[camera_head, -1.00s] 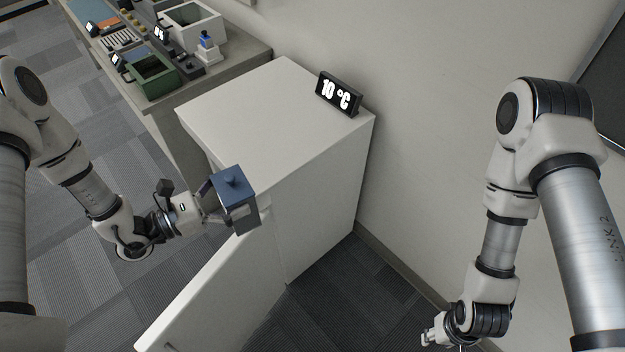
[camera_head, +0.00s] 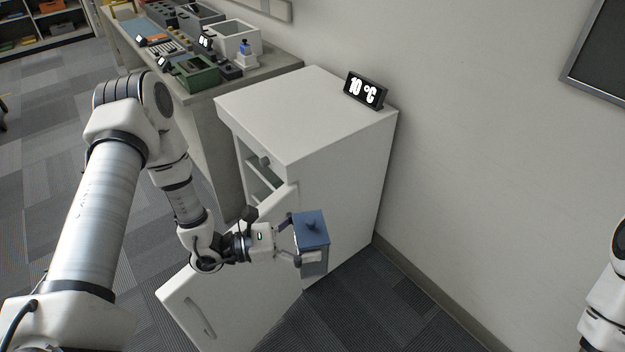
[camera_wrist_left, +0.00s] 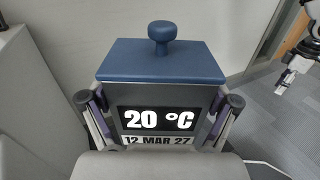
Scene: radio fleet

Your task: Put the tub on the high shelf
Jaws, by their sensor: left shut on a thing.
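The tub (camera_head: 311,243) is a dark grey box with a blue lid and a round knob. In the left wrist view the tub (camera_wrist_left: 160,86) faces me with a display reading "20 °C" and "12 MAR 27". My left gripper (camera_head: 298,244) is shut on its sides and holds it upright, in front of the white cabinet (camera_head: 340,190). The cabinet door (camera_head: 235,300) stands open. Part of a shelf (camera_head: 262,175) shows in the opening; the rest of the inside is hidden. My right gripper is out of view in the head view, but a gripper shows at the right of the wrist view (camera_wrist_left: 287,80).
A display reading "10 °C" (camera_head: 366,90) stands on the cabinet top, which is otherwise clear. A grey bench (camera_head: 275,66) at the back left holds a green box (camera_head: 195,73), a white box (camera_head: 233,40) and other items. A wall stands at the right.

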